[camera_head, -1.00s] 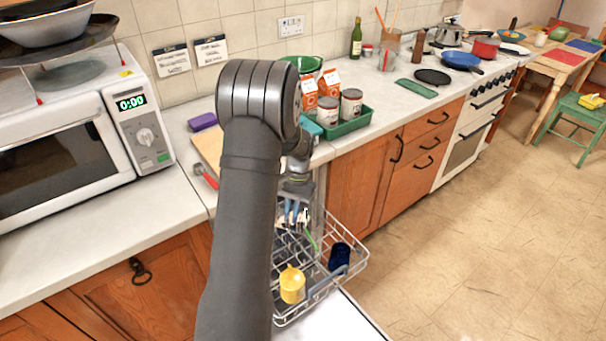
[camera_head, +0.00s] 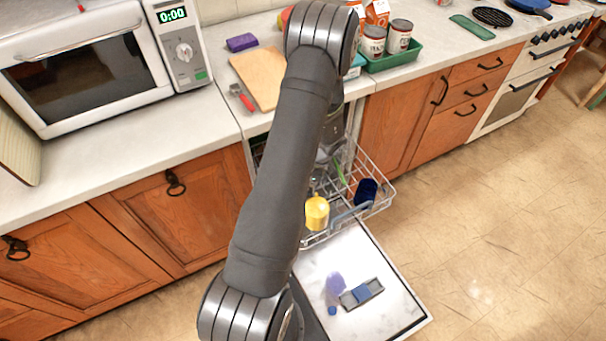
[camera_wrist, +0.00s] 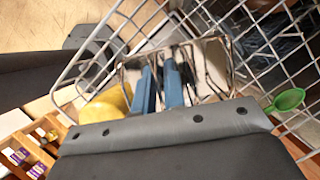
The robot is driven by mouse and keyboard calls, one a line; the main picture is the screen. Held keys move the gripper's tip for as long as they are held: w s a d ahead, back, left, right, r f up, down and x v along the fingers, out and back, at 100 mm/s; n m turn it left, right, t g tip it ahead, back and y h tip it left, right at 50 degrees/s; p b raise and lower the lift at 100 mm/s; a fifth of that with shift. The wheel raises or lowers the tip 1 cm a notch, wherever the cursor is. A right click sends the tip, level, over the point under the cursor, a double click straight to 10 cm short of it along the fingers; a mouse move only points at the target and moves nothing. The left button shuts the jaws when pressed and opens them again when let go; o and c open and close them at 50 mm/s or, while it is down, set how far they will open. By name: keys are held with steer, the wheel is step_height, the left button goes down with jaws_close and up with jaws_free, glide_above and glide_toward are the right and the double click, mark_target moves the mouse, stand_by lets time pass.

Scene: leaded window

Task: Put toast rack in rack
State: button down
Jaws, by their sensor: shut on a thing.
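In the wrist view, my gripper's two blue fingers (camera_wrist: 160,82) are shut on the toast rack (camera_wrist: 214,62), a small frame of bent metal wire. The toast rack is over or within the pulled-out dishwasher rack (camera_wrist: 262,48); I cannot tell whether it touches the wires below. The dishwasher rack, of pale wire, also shows in the head view (camera_head: 388,199). There my arm hides most of the gripper and the toast rack. A yellow cup (camera_head: 317,212) is at the rack's near side, and shows close to the fingers in the wrist view (camera_wrist: 103,106).
A dark blue cup (camera_head: 366,191) is at the rack's right. A green-headed utensil (camera_wrist: 288,99) lies in the rack. The open dishwasher door (camera_head: 392,318) carries a grey-and-blue dispenser (camera_head: 362,293). The counter (camera_head: 120,150) stands behind and left. Floor at right is clear.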

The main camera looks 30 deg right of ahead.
steer(key=shift+f, duration=3.05)
steer(key=c, duration=1.7)
jaws_free()
steer(key=shift+c, duration=0.2)
steer(key=shift+r, duration=0.1)
steer(key=shift+r, duration=3.9)
